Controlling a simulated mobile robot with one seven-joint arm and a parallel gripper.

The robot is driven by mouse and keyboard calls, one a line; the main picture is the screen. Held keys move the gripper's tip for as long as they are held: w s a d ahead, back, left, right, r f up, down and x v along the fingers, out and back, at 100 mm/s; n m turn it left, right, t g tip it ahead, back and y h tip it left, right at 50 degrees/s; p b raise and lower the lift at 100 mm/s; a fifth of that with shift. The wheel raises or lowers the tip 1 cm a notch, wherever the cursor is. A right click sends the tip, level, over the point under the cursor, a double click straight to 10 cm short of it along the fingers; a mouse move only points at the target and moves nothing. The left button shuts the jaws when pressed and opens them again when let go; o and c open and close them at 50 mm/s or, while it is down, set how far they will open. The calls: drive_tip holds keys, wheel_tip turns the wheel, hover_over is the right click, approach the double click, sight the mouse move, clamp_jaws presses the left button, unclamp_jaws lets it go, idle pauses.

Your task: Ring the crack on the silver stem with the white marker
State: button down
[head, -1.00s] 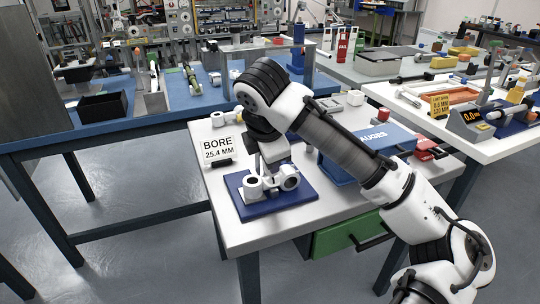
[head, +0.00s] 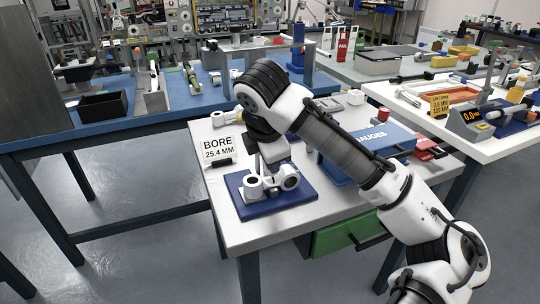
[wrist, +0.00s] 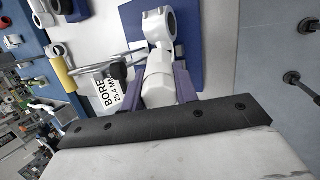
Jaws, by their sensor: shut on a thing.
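A pale silver-white stem with round clamp ends (head: 289,179) is at the blue mat (head: 294,199) on the near table. In the wrist view the stem (wrist: 158,84) lies between the purple fingers of my gripper (wrist: 164,84), with its open ring end pointing away. My gripper (head: 262,166) is low over the mat, shut on the stem. Another upright ring-shaped end (head: 254,187) stands on the mat close by; I cannot tell whether it belongs to the same part. No crack can be made out. I cannot identify the white marker in either view.
A "BORE 25.4 MM" sign (head: 218,148) stands left of the mat. A blue gauges case (head: 376,143) is behind my arm to the right. A green drawer (head: 340,235) is under the table. The tabletop (head: 245,236) in front of the mat is clear.

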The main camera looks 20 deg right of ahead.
drive_tip(key=shift+r+p, duration=3.1)
drive_tip(key=shift+r, duration=0.4)
drive_tip(key=shift+f, duration=0.1)
